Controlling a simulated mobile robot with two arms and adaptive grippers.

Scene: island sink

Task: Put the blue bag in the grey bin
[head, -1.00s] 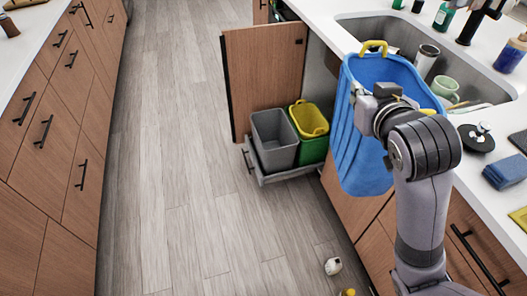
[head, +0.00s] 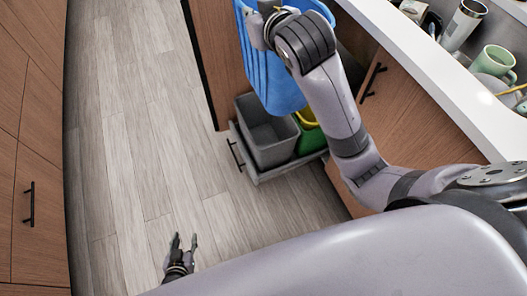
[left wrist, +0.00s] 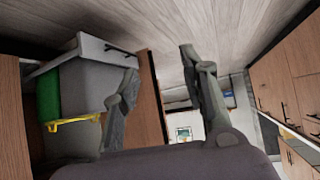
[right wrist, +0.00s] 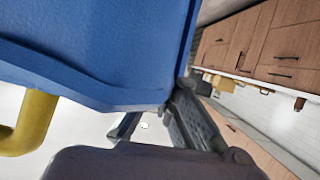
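The blue bag (head: 262,65) hangs from my right gripper, whose fingers are mostly hidden in the head view. The right wrist view shows the bag's blue wall (right wrist: 110,45) and yellow handle (right wrist: 30,125), with the right gripper (right wrist: 160,120) at its rim. The grey bin (head: 262,140) stands in the pulled-out drawer; the bag's lower end overlaps its back edge in the picture, and I cannot tell the height gap. My left gripper (head: 184,240) is open and empty, low over the floor. The left wrist view shows its spread fingers (left wrist: 163,75) and the grey bin (left wrist: 88,85).
A green bin (head: 312,140) with a yellow handle stands right of the grey bin in the drawer (head: 285,172). The open cabinet door (head: 215,60) is behind. A tumbler (head: 465,22) and green mug (head: 495,62) stand in the sink. The floor (head: 135,130) left is clear.

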